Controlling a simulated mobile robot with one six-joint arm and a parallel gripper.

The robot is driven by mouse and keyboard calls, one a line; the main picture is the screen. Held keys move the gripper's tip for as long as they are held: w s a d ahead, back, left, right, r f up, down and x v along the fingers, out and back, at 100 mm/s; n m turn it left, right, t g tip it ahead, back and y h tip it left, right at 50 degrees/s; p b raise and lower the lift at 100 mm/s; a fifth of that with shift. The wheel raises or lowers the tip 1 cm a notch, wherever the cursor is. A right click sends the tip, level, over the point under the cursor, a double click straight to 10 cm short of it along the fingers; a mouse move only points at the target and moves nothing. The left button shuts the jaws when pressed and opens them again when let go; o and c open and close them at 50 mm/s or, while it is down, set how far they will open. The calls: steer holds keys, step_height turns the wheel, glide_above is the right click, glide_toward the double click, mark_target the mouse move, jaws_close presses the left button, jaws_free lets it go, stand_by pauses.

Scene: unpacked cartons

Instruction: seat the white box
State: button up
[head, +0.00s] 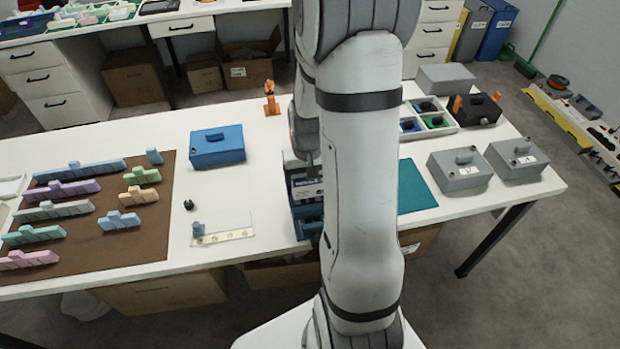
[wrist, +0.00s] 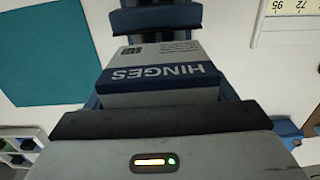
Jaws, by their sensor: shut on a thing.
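The white box (wrist: 165,55) has a dark blue band reading "HINGES" and fills the middle of the wrist view. In the head view the box (head: 308,190) is at the upper part of the rack (head: 308,228), under my gripper (head: 306,165). My arm hides much of them. I cannot tell whether the box touches the rack floor.
A teal mat (head: 416,188) lies right of the rack, and a ruler strip (head: 225,237) lies left. A blue lidded box (head: 217,147), grey lidded boxes (head: 460,172) and a sectioned tray (head: 430,118) stand around. The table is clear between blue box and rack.

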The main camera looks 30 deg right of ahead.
steer(key=shift+f+b, duration=1.75)
steer(key=shift+f, duration=0.45)
steer(key=o, duration=1.1)
steer(key=shift+r, duration=0.1)
steer(key=shift+c, duration=0.2)
steer(key=shift+r, duration=0.3)
step_height(320, 180, up, 7)
steer(key=shift+r, duration=0.1)
steer(key=s+a+r+n+t, duration=0.2)
steer(key=s+a+r+n, duration=0.1)
steer(key=s+a+r, duration=0.8)
steer(key=shift+s+a+r+t, duration=0.2)
steer(key=shift+s+t, duration=0.1)
steer(key=shift+s, duration=0.25)
